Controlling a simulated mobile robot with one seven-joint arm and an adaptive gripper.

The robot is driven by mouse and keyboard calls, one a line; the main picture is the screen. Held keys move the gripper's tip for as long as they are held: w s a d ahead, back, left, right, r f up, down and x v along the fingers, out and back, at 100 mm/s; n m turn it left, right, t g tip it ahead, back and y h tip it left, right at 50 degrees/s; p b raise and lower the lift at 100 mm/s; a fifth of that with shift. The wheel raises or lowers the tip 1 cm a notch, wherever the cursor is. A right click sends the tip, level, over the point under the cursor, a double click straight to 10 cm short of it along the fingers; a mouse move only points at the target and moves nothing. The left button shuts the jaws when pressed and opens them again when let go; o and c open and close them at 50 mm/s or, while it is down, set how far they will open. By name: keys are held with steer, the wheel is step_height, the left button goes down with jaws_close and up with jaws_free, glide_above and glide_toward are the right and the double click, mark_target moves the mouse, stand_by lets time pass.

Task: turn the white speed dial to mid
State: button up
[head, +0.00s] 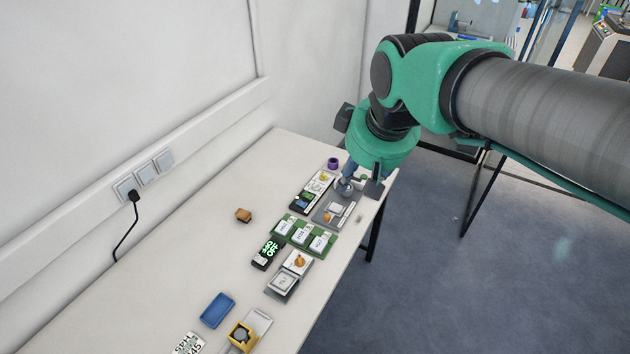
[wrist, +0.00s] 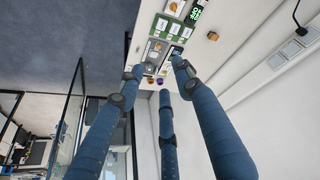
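My gripper (head: 361,182) hangs low over the far right end of the bench, beside a grey panel (head: 325,214) with a pale square block and a small round knob. A narrow white-and-black unit (head: 312,194) with a yellow knob lies left of the grey panel. Nearer me, a white panel (head: 291,270) carries an orange knob (head: 299,260). I cannot tell which knob is the white speed dial, and no dial setting can be read.
A green board (head: 306,236) with several white cards and a black display (head: 267,253) with green text lie mid-bench. A purple ring (head: 333,163), brown block (head: 243,215), blue tray (head: 217,310) and yellow box (head: 242,337) also lie there. The left of the bench is mostly clear.

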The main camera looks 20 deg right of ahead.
steer(key=w+d+n+g+p, duration=0.15)
steer(key=w+n, duration=0.25)
steer(key=w, duration=1.2)
steer(key=n+g+p, duration=0.3)
steer(key=n+p, duration=0.2)
steer(key=n, duration=0.8)
glide_above(316, 186)
steer(key=w, duration=0.1)
step_height(316, 186, down, 36)
steer(key=shift+a, duration=0.1)
step_height(316, 186, down, 14)
steer(key=shift+r, duration=0.15)
jaws_close()
